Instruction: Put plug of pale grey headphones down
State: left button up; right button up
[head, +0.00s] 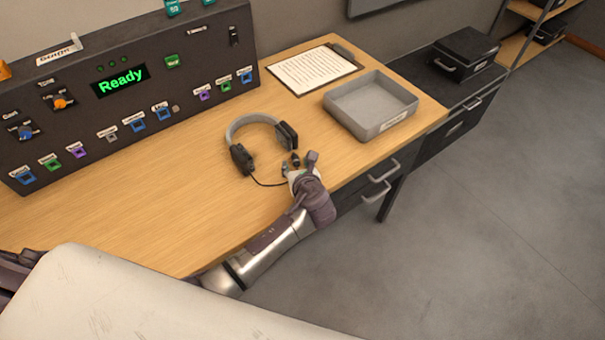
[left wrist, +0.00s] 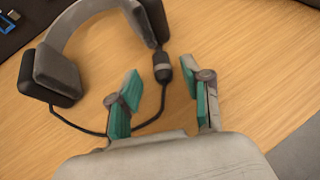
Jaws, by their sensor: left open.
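The pale grey headphones (head: 256,120) lie on the wooden desk, with a grey band and dark ear cups; they also show in the left wrist view (left wrist: 72,42). Their dark cable runs to the plug (left wrist: 162,68), a dark cylinder with a grey ring. The plug lies on or just above the desk; I cannot tell which. My left gripper (head: 298,166) is at the desk's front edge, beside the headphones. Its teal-padded fingers (left wrist: 163,92) are spread, with the plug just beyond the tips and not clasped. My right gripper is not in view.
A grey tray (head: 346,123) and a clipboard (head: 313,69) lie at the desk's right. A dark control panel (head: 120,100) with a green "Ready" display stands along the back left. Bare desk (head: 170,195) lies left of the headphones. Drawers are under the right end.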

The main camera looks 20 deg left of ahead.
pick_arm(q)
jog(key=v, duration=1.1)
jog(key=shift+s+d+r, duration=0.2)
jog(key=shift+s+r, duration=0.05)
jog(key=shift+r, duration=0.1)
